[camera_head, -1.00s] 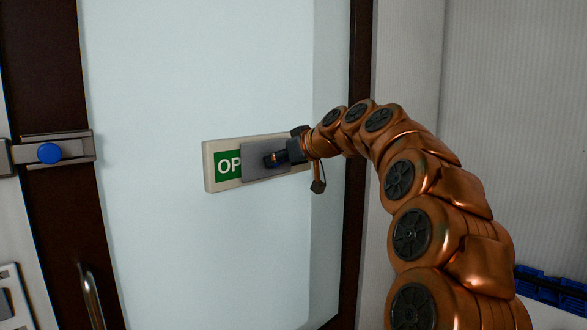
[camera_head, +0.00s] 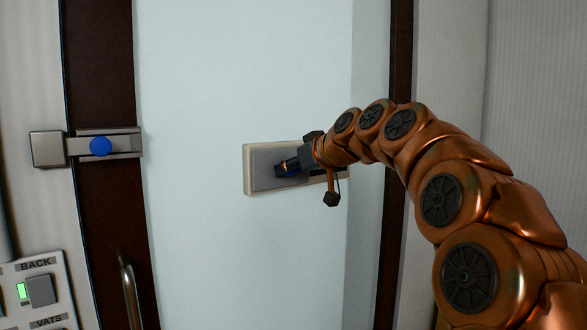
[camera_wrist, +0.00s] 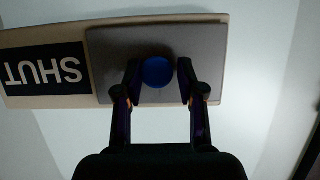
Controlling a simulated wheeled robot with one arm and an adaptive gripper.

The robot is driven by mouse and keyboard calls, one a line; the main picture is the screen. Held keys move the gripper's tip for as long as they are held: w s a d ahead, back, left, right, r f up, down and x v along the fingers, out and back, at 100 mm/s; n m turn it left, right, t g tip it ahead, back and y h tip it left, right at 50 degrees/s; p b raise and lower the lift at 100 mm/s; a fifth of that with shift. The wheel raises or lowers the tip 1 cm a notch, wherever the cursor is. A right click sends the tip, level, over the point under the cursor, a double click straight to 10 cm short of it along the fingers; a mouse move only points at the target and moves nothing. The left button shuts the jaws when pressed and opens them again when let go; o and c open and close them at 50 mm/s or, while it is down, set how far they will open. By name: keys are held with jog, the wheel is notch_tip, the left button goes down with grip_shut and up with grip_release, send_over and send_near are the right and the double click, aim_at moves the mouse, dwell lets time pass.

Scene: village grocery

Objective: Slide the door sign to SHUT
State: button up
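The door sign (camera_head: 247,170) is a pale board on the glass door. Its grey sliding plate (camera_head: 264,170) sits at the board's left end in the head view and hides OPEN. In the upside-down wrist view, the word SHUT (camera_wrist: 43,72) is uncovered on a dark panel beside the plate. A blue knob (camera_wrist: 158,72) stands on the plate. My gripper (camera_wrist: 159,75) is at the plate with its two fingers on either side of the knob. One finger seems to touch the knob; a small gap shows at the other.
The door (camera_head: 240,80) has a dark frame. A latch with a blue knob (camera_head: 101,146) and a metal handle (camera_head: 131,295) are on its left side. A switch panel marked BACK and VATS (camera_head: 38,287) is at the lower left.

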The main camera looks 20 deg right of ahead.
jog(key=o, duration=0.3)
jog(key=shift+a, duration=0.1)
jog(key=shift+o, duration=0.2)
jog(key=v, duration=1.2)
jog(key=s+a+f+g+p, duration=0.1)
jog(key=s+a+f+g, duration=0.2)
jog(key=a+f, duration=0.35)
jog(key=s+a+f+g, duration=0.2)
jog(key=s+a+f, duration=0.2)
jog(key=f, duration=0.6)
jog(key=s+a+f+g+p, duration=0.1)
jog(key=s+a+f+g, duration=0.2)
jog(key=a+f, duration=0.35)
jog(key=s+d+f+m+g+h, duration=0.2)
jog(key=s+f+g, duration=0.4)
jog(key=s+f, duration=1.3)
jog(key=s+d+h, duration=0.1)
jog(key=s, duration=0.3)
jog(key=shift+m+g+p, duration=0.3)
jog(key=shift+g, duration=0.1)
